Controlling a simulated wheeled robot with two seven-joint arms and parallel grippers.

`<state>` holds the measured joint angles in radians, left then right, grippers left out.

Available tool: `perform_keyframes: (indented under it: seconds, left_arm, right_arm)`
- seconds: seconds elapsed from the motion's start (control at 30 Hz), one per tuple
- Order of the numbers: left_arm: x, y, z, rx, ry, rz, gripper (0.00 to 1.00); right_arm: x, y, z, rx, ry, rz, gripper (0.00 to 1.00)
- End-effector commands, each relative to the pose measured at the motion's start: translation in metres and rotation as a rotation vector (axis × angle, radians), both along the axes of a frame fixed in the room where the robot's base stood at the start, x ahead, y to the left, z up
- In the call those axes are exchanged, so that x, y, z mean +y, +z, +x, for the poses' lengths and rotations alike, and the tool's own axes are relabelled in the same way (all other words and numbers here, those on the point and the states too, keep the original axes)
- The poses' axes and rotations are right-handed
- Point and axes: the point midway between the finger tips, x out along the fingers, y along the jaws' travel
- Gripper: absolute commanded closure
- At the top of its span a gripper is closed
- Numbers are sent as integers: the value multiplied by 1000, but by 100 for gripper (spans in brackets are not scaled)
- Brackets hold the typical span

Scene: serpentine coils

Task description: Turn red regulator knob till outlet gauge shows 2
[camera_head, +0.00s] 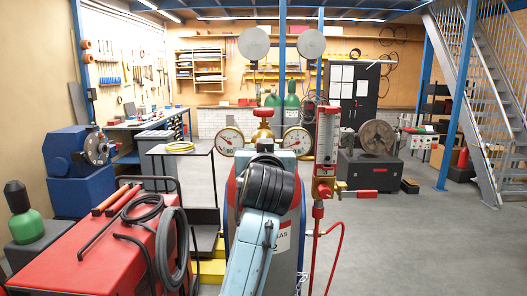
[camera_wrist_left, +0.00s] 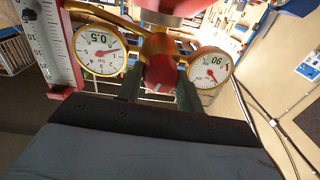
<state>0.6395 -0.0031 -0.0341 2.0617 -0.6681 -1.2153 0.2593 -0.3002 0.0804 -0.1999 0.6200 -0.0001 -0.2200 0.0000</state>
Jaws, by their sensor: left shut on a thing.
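The gas cylinder (camera_head: 290,215) stands in the middle of the head view, with a brass regulator and two round gauges. The right gauge (camera_head: 297,140), beside the clear flow tube, also shows in the left wrist view (camera_wrist_left: 100,50), marked with what looks like 0.5. Its needle is too small to read surely. The other gauge (camera_head: 230,141) also shows in the wrist view (camera_wrist_left: 209,68). My left gripper (camera_wrist_left: 160,90) is shut on the red regulator knob (camera_wrist_left: 160,74), one green finger on each side. My left arm hides this grip in the head view. My right gripper is not visible.
A red handwheel (camera_head: 263,112) sits above the regulator. The flow tube (camera_head: 327,140) with a red hose stands close on the right. A red cart (camera_head: 90,245) with coiled cables is at the left. Open floor (camera_head: 420,245) lies to the right.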

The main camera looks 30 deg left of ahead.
Motion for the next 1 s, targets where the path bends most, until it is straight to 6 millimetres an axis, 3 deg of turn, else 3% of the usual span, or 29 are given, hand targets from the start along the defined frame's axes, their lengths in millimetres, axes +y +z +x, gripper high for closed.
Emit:
perform_keyframes:
  seconds: [0.6,1.0]
  left_arm:
    - [0,0,0,287,2,471,86]
    - [0,0,0,383,1,628,86]
  right_arm:
    - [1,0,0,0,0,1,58]
    - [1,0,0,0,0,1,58]
